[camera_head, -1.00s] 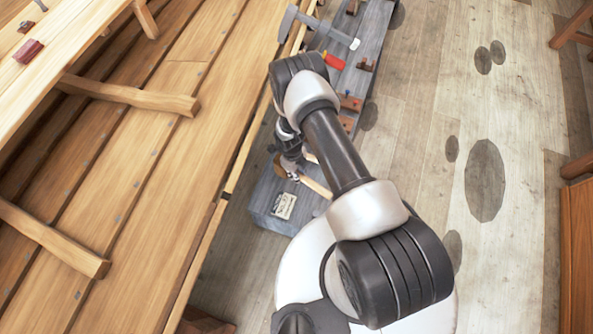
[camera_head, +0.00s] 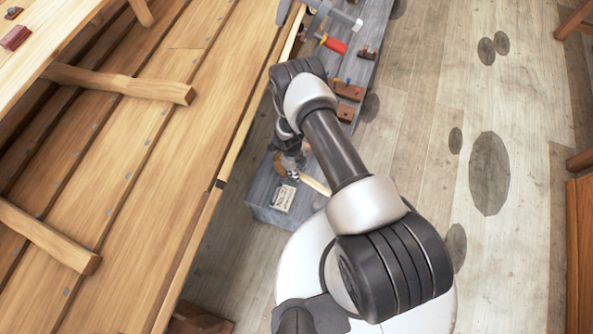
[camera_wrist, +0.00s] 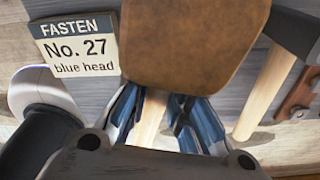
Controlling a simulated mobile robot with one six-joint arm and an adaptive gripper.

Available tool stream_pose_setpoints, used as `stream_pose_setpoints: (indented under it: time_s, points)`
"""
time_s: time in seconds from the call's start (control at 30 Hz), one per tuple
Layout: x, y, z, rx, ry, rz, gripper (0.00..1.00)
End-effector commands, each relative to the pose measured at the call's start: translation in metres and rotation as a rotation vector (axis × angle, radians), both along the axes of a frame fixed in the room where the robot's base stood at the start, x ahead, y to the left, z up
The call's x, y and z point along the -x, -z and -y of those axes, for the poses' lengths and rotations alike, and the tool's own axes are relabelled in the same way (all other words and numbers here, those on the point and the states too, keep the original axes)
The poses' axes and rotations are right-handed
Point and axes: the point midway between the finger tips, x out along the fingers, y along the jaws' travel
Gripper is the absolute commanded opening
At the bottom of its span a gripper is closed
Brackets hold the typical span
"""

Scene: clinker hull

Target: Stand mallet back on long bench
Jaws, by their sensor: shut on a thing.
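The mallet has a broad brown head (camera_wrist: 195,42) and a pale wooden handle (camera_wrist: 149,119), seen close up in the wrist view. My gripper (camera_wrist: 160,112) is shut on the handle, with the blue-grey fingers on either side just below the head. The long bench (camera_head: 262,207) is a narrow grey-blue plank top; its surface shows behind the mallet in the wrist view. In the head view my gripper (camera_head: 286,162) is over the bench's near end, largely hidden by my arm. I cannot tell whether the mallet's end touches the bench.
A sign reading "FASTEN No. 27 blue head" (camera_wrist: 76,48) is beside the mallet, left. A dark-headed hammer (camera_wrist: 287,33) with a pale handle is close on the right. A red-handled tool (camera_head: 332,43) and brown wooden blocks (camera_head: 348,92) lie farther along. The planked hull (camera_head: 130,170) flanks the left.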

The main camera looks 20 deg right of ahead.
Motion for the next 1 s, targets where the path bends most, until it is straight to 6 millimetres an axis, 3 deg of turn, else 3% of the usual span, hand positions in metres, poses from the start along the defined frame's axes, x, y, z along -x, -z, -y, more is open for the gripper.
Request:
stream_pose_setpoints:
  time_s: [0.57, 0.6, 0.9, 1.0]
  points:
    - [-0.001, 0.010, 0.000, -0.001, 0.000, 0.001, 0.00]
    - [-0.001, 0.010, 0.000, -0.001, 0.000, 0.001, 0.20]
    - [0.000, 0.009, 0.000, -0.001, 0.000, 0.001, 0.40]
    - [0.000, 0.009, 0.000, 0.000, 0.000, 0.000, 0.41]
